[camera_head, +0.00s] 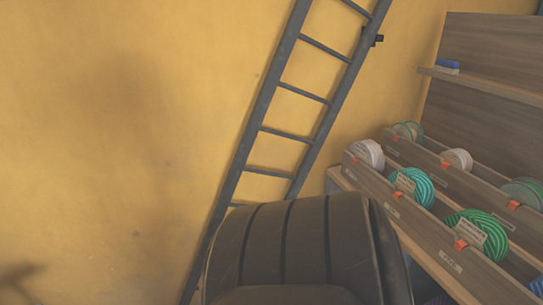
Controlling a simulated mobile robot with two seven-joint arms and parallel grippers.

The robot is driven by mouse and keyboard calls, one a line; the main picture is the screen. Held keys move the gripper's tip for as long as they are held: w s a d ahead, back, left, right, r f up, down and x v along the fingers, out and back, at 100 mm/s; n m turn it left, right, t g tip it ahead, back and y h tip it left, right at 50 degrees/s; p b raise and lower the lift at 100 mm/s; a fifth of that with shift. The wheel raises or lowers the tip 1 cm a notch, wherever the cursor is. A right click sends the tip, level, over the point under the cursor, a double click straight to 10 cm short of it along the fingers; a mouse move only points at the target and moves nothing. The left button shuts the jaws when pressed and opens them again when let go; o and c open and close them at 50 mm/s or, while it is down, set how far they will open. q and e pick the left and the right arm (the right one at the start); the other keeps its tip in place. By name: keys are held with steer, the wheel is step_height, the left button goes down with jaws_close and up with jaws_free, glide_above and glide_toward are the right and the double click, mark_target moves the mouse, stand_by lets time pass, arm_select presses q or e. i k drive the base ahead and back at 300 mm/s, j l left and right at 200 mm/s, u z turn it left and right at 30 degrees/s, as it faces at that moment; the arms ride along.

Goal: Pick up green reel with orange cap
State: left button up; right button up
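Several reels stand upright in the wooden rack at the right. A bright green reel (487,225) sits in the front row at the lower right, with an orange cap (461,245) at its lower left. A teal-green reel (421,186) is farther back in the same row, with an orange piece (398,195) beside it. Another green reel (525,191) is in the back row at the right edge, and a pale green one (408,131) is at the far end. Neither gripper is in view.
A white reel (370,152) and a pinkish-white reel (458,159) share the wooden rack (432,245). A black ribbed chair-like back (290,245) fills the bottom centre, partly hiding the rack. A dark ladder (262,130) leans on the yellow wall. A shelf with a blue item (448,65) is above.

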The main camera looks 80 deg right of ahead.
mark_target(477, 229)
steer(key=z, duration=3.9)
